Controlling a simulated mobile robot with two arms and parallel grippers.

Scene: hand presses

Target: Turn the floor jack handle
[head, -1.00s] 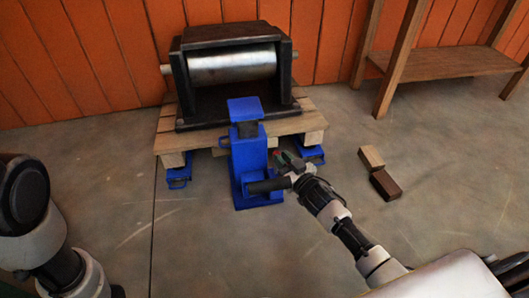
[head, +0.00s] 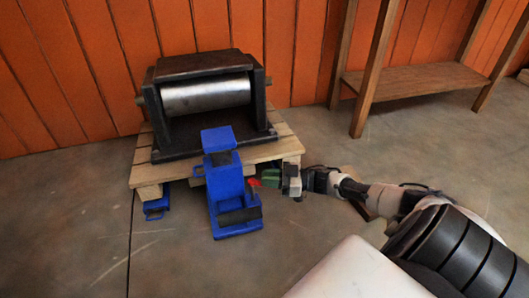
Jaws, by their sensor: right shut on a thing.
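The blue floor jack (head: 226,185) stands upright at the front of a wooden pallet. A black cylindrical grip (head: 240,216) lies across its lower front. My right gripper (head: 264,180) reaches in from the right and is shut at the jack's right side, where small red and green parts show. It appears shut on the jack handle; the contact is small and mostly hidden by the fingers. My left gripper is not in view.
A black hand press (head: 207,102) with a metal roller sits on the pallet (head: 285,147). A blue foot (head: 157,207) shows under its left side. A wooden block (head: 348,170) lies partly hidden behind my arm. A wooden shelf (head: 425,79) stands right. Front-left floor is clear.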

